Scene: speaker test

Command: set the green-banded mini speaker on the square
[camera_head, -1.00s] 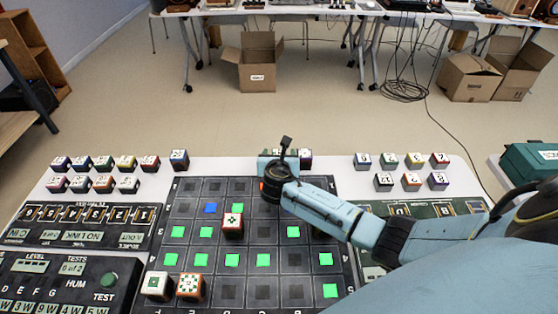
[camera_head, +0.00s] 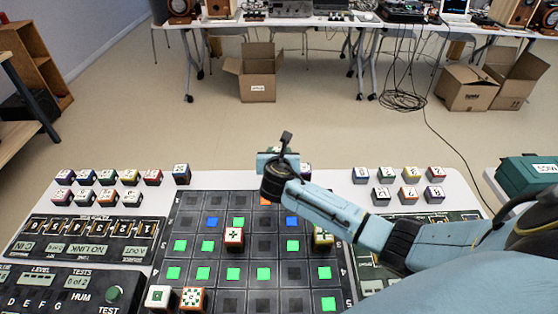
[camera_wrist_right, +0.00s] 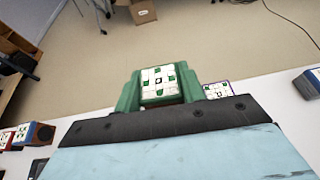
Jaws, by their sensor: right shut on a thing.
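My right gripper (camera_head: 278,163) is above the far edge of the dark grid board (camera_head: 237,281). In the right wrist view its two green fingers (camera_wrist_right: 160,88) are shut on a mini speaker (camera_wrist_right: 159,86) with a white, green-marked top. Its side band is hidden there, and in the head view the gripper and wrist hide it. The board has an orange-lit square (camera_head: 265,202) at its far edge, just below the gripper in the picture, and blue-lit squares (camera_head: 212,222) and (camera_head: 292,222). Several squares are lit green. I cannot tell which square is meant. My left gripper is not in view.
Other speakers stand on the board: a red-brown one (camera_head: 234,238), a yellowish one (camera_head: 322,238) and two at the near left (camera_head: 191,300). Rows of small speakers stand at the back left (camera_head: 108,178) and back right (camera_head: 409,193). A control panel (camera_head: 70,280) lies at the left.

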